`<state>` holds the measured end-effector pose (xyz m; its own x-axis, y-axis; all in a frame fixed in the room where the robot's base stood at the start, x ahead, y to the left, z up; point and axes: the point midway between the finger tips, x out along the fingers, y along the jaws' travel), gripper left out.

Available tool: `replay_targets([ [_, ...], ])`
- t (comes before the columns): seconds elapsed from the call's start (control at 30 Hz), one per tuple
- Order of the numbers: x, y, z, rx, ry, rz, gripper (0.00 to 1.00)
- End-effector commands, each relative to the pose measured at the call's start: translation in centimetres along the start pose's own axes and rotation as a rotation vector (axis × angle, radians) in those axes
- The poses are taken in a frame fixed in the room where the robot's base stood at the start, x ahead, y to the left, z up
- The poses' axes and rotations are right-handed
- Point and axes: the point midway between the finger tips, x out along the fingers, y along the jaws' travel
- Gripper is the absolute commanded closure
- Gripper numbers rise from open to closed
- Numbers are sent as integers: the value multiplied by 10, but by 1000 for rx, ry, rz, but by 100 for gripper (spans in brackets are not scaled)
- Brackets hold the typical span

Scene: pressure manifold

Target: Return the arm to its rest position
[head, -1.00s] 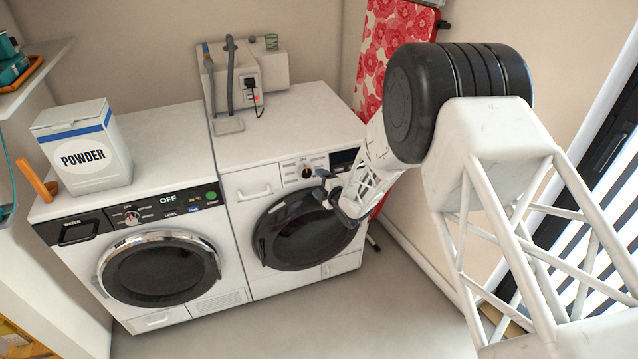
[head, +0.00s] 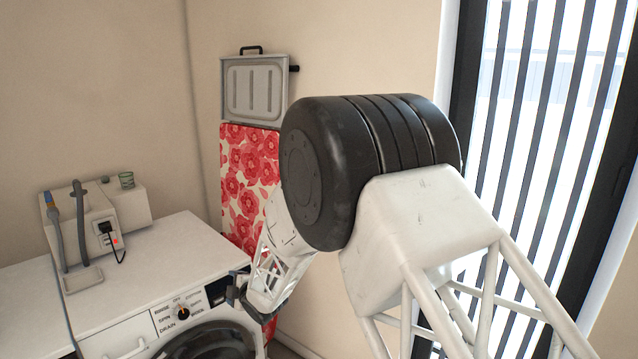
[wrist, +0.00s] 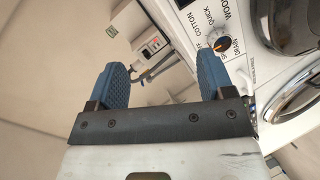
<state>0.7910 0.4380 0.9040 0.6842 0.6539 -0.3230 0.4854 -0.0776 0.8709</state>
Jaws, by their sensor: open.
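My arm is raised and bent in the head view, its large black joint in the middle hiding part of the wall and ironing board. My gripper (head: 238,290) hangs at the arm's lower left end, in front of the right-hand washing machine (head: 130,262). In the wrist view my gripper (wrist: 165,80) has its two blue finger pads apart with nothing between them. The machine's orange-marked dial (wrist: 222,44) shows just beyond the right finger. The gripper looks apart from the machine, though the exact gap cannot be told.
A white box unit (head: 95,222) with hoses and a plug stands on the machine top. A red floral ironing board (head: 245,175) leans on the back wall. A window with vertical blinds (head: 545,130) is at right. Open air lies left of the arm, above the machine.

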Motion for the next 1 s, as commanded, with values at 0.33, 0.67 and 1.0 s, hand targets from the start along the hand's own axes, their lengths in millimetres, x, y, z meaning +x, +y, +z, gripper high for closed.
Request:
replay_targets([
  [0.33, -118, 82, 48, 258, -275, -49, 25],
  [0.67, -248, 120, 74, 534, -518, -73, 25],
  [1.0, -390, 124, 77, 841, -750, -78, 25],
])
